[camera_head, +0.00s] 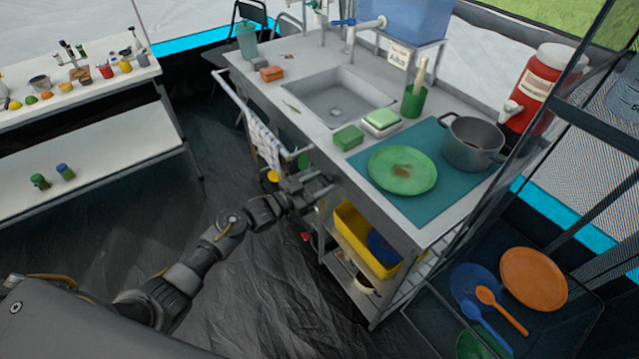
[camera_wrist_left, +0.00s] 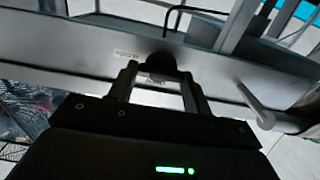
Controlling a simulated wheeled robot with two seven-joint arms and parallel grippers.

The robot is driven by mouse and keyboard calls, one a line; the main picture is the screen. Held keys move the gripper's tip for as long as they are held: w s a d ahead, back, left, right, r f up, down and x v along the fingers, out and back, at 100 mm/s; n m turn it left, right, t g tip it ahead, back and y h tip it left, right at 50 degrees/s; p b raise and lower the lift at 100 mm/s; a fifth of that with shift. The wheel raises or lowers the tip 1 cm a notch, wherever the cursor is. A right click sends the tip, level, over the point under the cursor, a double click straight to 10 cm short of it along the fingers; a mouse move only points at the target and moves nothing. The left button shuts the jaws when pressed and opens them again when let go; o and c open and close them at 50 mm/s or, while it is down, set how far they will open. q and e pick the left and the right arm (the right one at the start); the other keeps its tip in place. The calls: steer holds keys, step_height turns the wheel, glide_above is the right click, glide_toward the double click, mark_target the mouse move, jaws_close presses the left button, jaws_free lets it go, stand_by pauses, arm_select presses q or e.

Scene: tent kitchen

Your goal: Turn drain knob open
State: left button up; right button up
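A dark, rounded knob-like part (camera_wrist_left: 158,64) sits against a grey metal panel (camera_wrist_left: 70,68) in the left wrist view, straight ahead of my left gripper. My left gripper (camera_wrist_left: 158,78) has its two fingers apart, with their tips at either side of this part; I cannot tell whether they touch it. In the head view my left gripper (camera_head: 312,188) is at the front of the sink counter, just below its top edge, and hides what is in front of it. My right gripper is not in view.
A towel (camera_head: 262,140) hangs on a rail left of my left gripper. A yellow bin (camera_head: 358,236) stands on the shelf to its right. A grey rod (camera_wrist_left: 254,102) sticks out to the right in the wrist view.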

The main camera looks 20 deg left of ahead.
arm_select(q)
steer(key=shift+c, duration=0.8)
